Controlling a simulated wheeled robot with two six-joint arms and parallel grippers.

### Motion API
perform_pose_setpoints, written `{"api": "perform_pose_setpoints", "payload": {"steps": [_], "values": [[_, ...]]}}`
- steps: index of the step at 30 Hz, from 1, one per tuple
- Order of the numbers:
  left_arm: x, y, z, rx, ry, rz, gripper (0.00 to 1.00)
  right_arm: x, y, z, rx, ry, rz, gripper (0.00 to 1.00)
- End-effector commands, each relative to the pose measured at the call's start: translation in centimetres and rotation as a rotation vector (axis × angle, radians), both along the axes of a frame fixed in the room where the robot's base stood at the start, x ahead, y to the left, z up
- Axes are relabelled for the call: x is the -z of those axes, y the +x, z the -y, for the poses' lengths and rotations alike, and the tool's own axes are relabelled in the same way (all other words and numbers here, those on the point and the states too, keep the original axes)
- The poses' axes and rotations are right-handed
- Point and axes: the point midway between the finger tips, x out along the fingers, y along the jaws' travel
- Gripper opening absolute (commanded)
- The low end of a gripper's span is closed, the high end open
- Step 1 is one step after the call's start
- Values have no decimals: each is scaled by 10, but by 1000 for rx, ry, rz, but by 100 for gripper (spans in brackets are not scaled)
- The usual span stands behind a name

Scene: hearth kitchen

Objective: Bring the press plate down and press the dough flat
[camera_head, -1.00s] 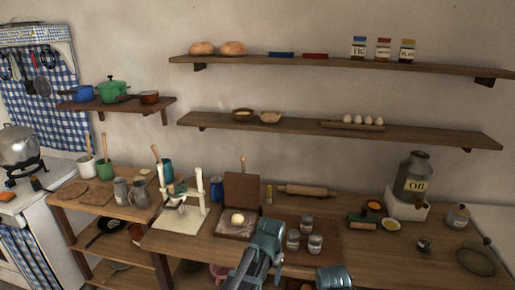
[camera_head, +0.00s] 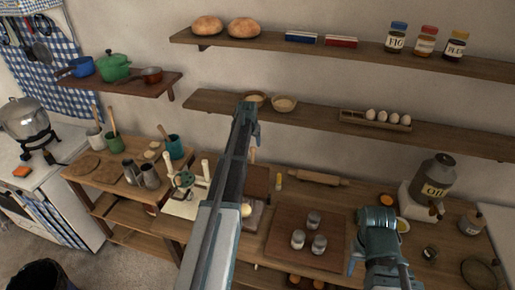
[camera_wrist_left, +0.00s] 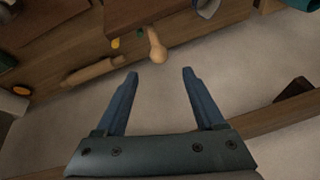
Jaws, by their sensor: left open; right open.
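The press has a dark brown wooden plate (camera_head: 261,181), standing raised at the back of its base. My left arm covers part of it in the head view. Its tan knobbed handle shows in the left wrist view (camera_wrist_left: 157,46), with the plate (camera_wrist_left: 150,12) above it in the picture. The pale round dough (camera_head: 246,210) lies on the base, partly hidden by my arm. My left gripper (camera_head: 247,107) is open and empty, with the handle beyond its fingertips and apart from them. My right gripper (camera_head: 376,214) is open over the right part of the table.
A rolling pin (camera_head: 318,178) lies at the table's back, right of the press. Several jars stand on a brown board (camera_head: 285,251). A white-framed device (camera_head: 184,206) stands left of the press. A shelf (camera_head: 310,120) with bowls and eggs runs above, close behind my left gripper.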

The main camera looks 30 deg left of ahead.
Motion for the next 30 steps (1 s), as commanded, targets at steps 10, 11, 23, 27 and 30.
{"api": "perform_pose_setpoints", "payload": {"steps": [10,11,23,27,30], "values": [[21,8,-2,1,-1,-1,71,21,0,0,-9,0,0,50],[25,9,-2,1,-1,-1,71,25,0,0,-11,0,0,50],[81,32,-12,1,-1,-1,71,81,1,0,-12,-1,2,50],[101,40,-15,1,-1,-1,71,101,1,0,-11,0,3,50],[114,46,-18,1,-1,-1,71,114,1,0,-11,0,3,50]]}}
